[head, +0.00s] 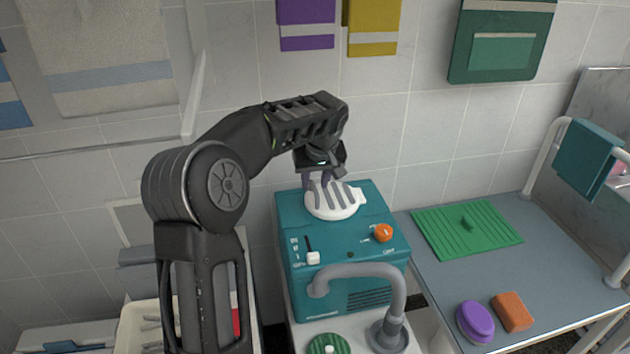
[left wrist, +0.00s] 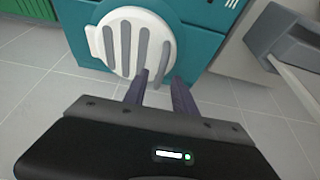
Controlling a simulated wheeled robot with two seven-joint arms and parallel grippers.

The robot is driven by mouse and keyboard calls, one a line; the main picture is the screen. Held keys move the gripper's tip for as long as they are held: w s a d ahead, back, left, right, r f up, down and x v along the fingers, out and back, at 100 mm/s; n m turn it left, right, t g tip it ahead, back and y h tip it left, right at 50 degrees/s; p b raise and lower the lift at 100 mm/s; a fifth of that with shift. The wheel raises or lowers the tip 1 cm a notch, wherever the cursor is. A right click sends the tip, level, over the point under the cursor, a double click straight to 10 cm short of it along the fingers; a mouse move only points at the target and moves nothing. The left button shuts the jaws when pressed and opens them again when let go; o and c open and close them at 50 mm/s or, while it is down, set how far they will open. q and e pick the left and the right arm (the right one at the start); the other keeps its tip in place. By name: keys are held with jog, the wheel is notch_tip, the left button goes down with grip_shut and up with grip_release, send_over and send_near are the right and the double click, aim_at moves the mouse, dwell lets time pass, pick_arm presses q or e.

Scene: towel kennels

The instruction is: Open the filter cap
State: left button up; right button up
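The filter cap (head: 338,200) is a round white disc with grey slots and a small tab on its right side. It sits on top of a teal machine (head: 320,233). My left gripper (head: 318,186) is over the left part of the cap, pointing down. In the left wrist view the cap (left wrist: 115,45) lies just beyond the two fingertips (left wrist: 160,78). The fingers are apart with nothing seen between them. I cannot tell whether they touch the cap. My right gripper is in neither view.
The machine's front has an orange knob (head: 383,232), a white slider (head: 313,258) and a grey curved pipe (head: 365,270) before it. To the right, a grey counter (head: 440,285) holds a green mat (head: 465,230), a purple brush (head: 475,320) and an orange sponge (head: 513,312). Towels hang above.

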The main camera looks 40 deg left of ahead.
pick_arm(q)
jog(key=shift+w+a+f, duration=0.1)
jog(key=shift+f, duration=0.2)
grip_shut()
dwell(1.3)
